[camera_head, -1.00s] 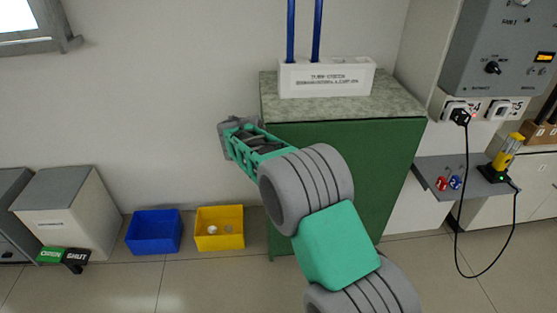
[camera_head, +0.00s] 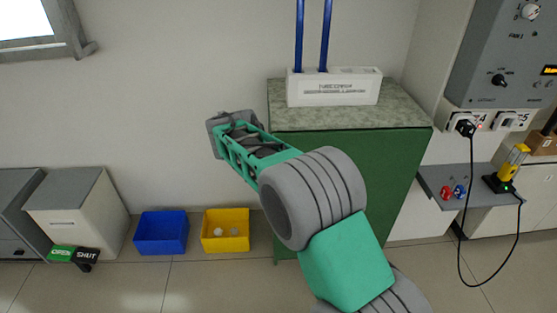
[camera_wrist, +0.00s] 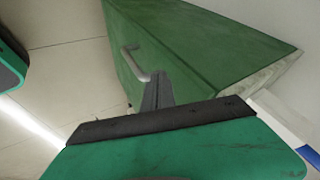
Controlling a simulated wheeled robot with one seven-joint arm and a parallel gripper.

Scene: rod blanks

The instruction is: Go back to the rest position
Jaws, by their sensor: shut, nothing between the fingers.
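My gripper (camera_head: 217,124) is at the end of my raised green and grey arm, left of the green cabinet's marbled top in the head view. Its fingers (camera_wrist: 158,92) show pressed together in the wrist view, with nothing between them. In the wrist view the green cabinet (camera_wrist: 200,50) with a grey handle (camera_wrist: 133,62) lies beyond the fingers. I cannot see any contact with it.
A white holder (camera_head: 333,88) with two blue rods (camera_head: 325,35) stands on the green cabinet (camera_head: 385,170). A blue bin (camera_head: 161,233) and a yellow bin (camera_head: 225,231) with small round pieces sit on the floor. A grey shelf (camera_head: 440,190) is at right.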

